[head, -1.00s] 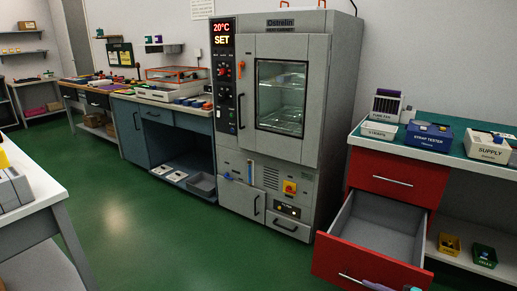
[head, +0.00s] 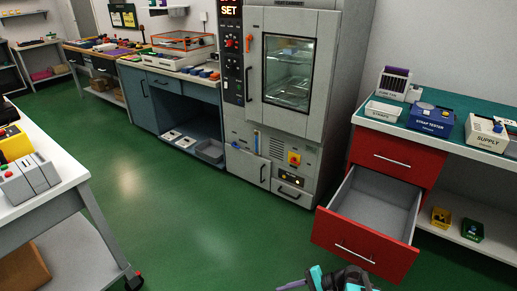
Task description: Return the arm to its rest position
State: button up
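My gripper (head: 322,281) shows at the bottom edge of the head view, in front of and below the open red drawer (head: 378,248). Only its upper part is in the picture, with teal and dark parts and a purple piece at its left. Its fingers are not clear enough to tell whether they are open or shut, or whether they hold anything. The drawer is pulled out and its visible inside is empty. My gripper appears apart from the drawer front.
A grey oven (head: 290,100) with its door closed stands at the back. A white table (head: 60,170) stands at left. The green floor (head: 180,220) between is clear.

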jog(key=s+a+f+n+g+h+p, duration=0.2)
jog(key=s+n+g+h+p, duration=0.1)
jog(key=s, duration=0.4)
jog(key=s+a+f+n+g+h+p, duration=0.1)
jog(key=s+f+n+g+h+p, duration=0.15)
jog(key=s, duration=0.45)
jog(key=s+d+f+n+h, duration=0.1)
jog(key=s+d+n+h, duration=0.1)
jog(key=d, duration=0.3)
jog(key=s+d+f+n+h+p, duration=0.1)
jog(key=d+f+n+h, duration=0.1)
jog(key=d+h, duration=0.2)
jog(key=shift+s+d+f, duration=0.3)
jog(key=shift+s+d, duration=0.1)
jog(key=shift+d, duration=0.2)
